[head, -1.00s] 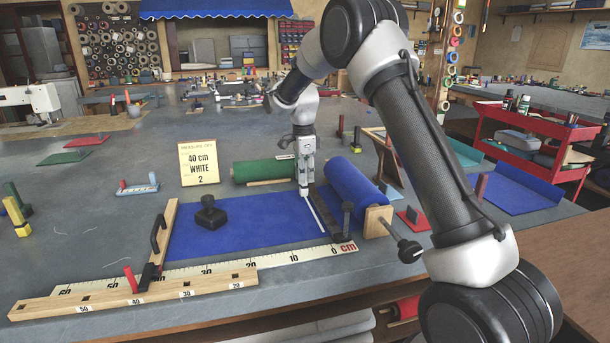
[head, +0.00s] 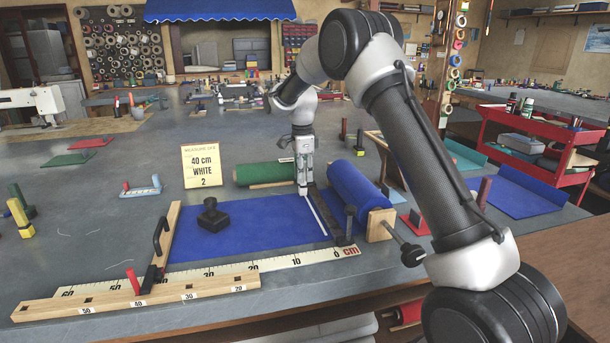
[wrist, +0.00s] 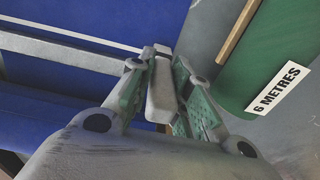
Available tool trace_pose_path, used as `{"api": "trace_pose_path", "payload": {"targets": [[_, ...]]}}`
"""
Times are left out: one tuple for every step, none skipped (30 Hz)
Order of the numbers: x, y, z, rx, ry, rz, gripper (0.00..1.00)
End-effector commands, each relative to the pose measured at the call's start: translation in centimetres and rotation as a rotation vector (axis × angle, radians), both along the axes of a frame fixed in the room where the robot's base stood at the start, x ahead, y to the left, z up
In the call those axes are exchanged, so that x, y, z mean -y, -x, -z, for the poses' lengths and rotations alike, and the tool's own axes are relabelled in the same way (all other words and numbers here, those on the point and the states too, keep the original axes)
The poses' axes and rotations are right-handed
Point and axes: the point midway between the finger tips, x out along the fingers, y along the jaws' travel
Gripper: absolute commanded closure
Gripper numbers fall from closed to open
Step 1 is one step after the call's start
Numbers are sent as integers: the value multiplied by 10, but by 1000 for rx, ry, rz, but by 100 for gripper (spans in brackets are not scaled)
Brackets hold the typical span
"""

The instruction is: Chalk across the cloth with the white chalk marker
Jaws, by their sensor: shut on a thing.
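My gripper (head: 303,181) is shut on the white chalk marker (wrist: 160,92), which stands between its green-padded fingers in the wrist view. The marker's tip is low at the far edge of the blue cloth (head: 255,225). A white line (head: 316,216) runs on the cloth from the near edge up to the marker. It also shows in the wrist view (wrist: 72,32). A dark straight bar (head: 330,212) lies alongside the line, on the roll side. The cloth comes from the blue roll (head: 358,188). I cannot tell whether the tip touches the cloth.
A black weight (head: 210,217) sits on the cloth. A wooden ruler (head: 140,303) with a red-handled stop (head: 133,281) lies in front. A card (head: 202,166) reads 40 cm, WHITE, 2. A green roll (head: 262,173) lies just beyond the cloth, close to my gripper.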

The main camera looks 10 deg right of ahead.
Motion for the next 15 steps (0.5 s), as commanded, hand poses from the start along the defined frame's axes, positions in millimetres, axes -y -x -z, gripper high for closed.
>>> {"api": "trace_pose_path", "payload": {"targets": [[-2, 0, -2, 1, 0, -1, 100], [-3, 0, -3, 1, 0, 0, 100], [-4, 0, -4, 1, 0, 0, 100], [-5, 0, -5, 1, 0, 0, 100], [-5, 0, -6, 1, 0, 0, 100], [-6, 0, -7, 1, 0, 0, 100], [-6, 0, -8, 2, 0, 0, 100], [-6, -1, -10, 2, 0, 0, 100], [-6, -1, -13, 3, 0, 0, 100], [-6, -1, -16, 3, 0, 0, 100], [-6, -1, -19, 3, 0, 0, 100], [-6, -1, -24, 4, -1, 0, 100], [-6, -1, -28, 5, -1, 0, 100], [-6, -1, -31, 4, -1, 0, 100], [-6, -1, -35, 3, 0, 0, 100]]}}
